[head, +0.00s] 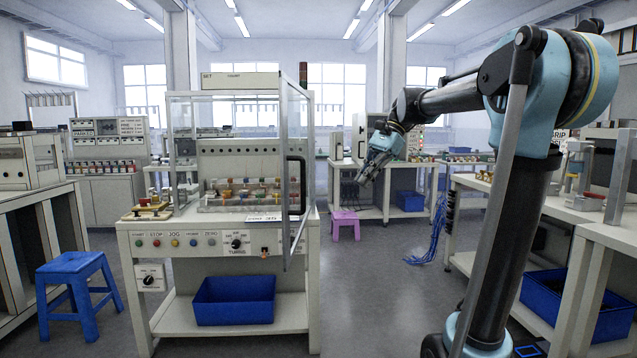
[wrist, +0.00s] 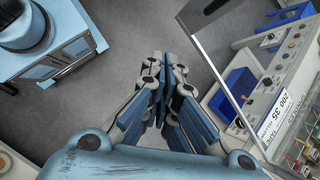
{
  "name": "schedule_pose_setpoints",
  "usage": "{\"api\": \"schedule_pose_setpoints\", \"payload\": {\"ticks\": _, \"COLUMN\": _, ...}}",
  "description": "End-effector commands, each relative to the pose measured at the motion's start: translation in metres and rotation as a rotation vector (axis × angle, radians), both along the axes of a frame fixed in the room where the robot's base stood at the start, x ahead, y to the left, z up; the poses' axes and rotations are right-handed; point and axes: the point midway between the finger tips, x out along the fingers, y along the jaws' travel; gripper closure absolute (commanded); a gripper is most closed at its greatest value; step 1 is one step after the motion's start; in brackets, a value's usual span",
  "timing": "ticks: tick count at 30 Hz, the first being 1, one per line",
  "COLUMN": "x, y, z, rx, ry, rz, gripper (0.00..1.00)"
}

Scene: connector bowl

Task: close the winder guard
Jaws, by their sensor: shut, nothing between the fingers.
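The winder guard (head: 284,130) is a clear panel in a pale frame with a black upright handle (head: 300,186). In the head view it stands swung out toward me at the right side of the winder (head: 240,84), so the winder's front is open. My gripper (head: 366,178) is in the air right of the guard and handle, apart from them. In the wrist view its fingers (wrist: 165,62) are together and empty. The guard's frame edge (wrist: 222,73) runs slantwise right of the fingers there.
Rows of coloured parts (head: 243,187) sit inside the winder, above a control panel (head: 200,242). A blue bin (head: 234,300) is on its lower shelf. A pink stool (head: 345,222) stands behind. The floor (head: 370,290) right of the winder is clear.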

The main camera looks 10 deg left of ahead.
Motion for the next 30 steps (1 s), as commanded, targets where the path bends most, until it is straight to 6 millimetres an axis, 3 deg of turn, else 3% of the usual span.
{"api": "schedule_pose_setpoints", "payload": {"ticks": 1, "x": 0.013, "y": 0.01, "z": 0.012, "rx": 0.01, "ry": 0.038, "rz": -0.015, "gripper": 1.0}}
{"api": "schedule_pose_setpoints", "payload": {"ticks": 6, "x": 0.039, "y": 0.035, "z": 0.044, "rx": 0.031, "ry": 0.158, "rz": -0.064, "gripper": 1.0}}
{"api": "schedule_pose_setpoints", "payload": {"ticks": 13, "x": 0.054, "y": 0.05, "z": 0.062, "rx": 0.039, "ry": 0.238, "rz": -0.092, "gripper": 1.0}}
{"api": "schedule_pose_setpoints", "payload": {"ticks": 20, "x": 0.047, "y": 0.061, "z": 0.051, "rx": 0.04, "ry": 0.246, "rz": -0.093, "gripper": 1.0}}
{"api": "schedule_pose_setpoints", "payload": {"ticks": 30, "x": 0.022, "y": 0.094, "z": 0.01, "rx": 0.04, "ry": 0.245, "rz": -0.094, "gripper": 1.0}}
